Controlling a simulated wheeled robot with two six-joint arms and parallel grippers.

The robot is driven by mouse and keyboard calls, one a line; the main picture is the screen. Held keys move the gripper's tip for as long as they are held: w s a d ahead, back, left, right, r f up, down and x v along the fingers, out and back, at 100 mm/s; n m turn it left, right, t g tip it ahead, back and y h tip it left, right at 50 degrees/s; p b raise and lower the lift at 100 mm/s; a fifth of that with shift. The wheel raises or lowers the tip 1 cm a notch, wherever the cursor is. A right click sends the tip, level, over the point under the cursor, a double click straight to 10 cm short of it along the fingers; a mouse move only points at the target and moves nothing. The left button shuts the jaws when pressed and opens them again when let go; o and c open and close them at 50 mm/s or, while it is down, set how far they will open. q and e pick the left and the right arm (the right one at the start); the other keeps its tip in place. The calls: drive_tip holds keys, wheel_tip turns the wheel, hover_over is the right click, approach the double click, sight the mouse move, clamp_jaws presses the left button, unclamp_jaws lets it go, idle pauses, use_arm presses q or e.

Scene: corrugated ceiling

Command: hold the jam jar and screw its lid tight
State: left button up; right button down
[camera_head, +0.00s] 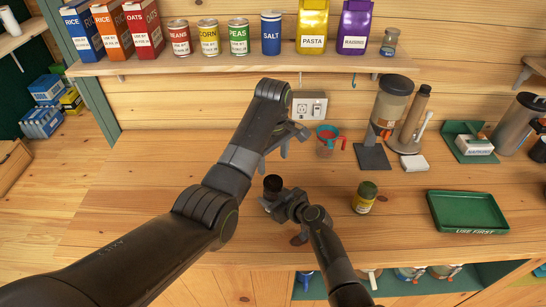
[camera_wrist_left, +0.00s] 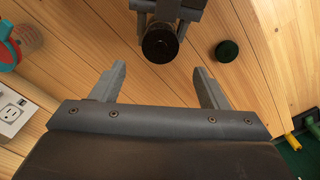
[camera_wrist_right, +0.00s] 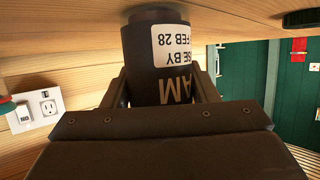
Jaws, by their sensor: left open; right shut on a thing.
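The dark jam jar (camera_head: 273,184) is upright on or just above the counter. My right gripper (camera_head: 280,205) is shut around its side. In the right wrist view the jar (camera_wrist_right: 178,45) appears upside down, with a white use-by label and part of the word JAM; its top is hidden behind my gripper. In the left wrist view its round dark top (camera_wrist_left: 160,43) faces up; I cannot tell how tightly the lid sits. My left gripper (camera_head: 294,141) is open and empty, above and behind the jar. Its spread fingers (camera_wrist_left: 159,76) point down, with the jar top beyond their tips.
A yellow-labelled jar with a green lid (camera_head: 365,197) stands to the right. A green tray (camera_head: 467,212) lies farther right. The counter's left side is clear; a shelf (camera_head: 230,65) of groceries is above.

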sight(273, 181)
use_arm(q)
drive_tip(key=shift+f, duration=4)
drive_tip(key=c, duration=1)
drive_tip(key=m, duration=1)
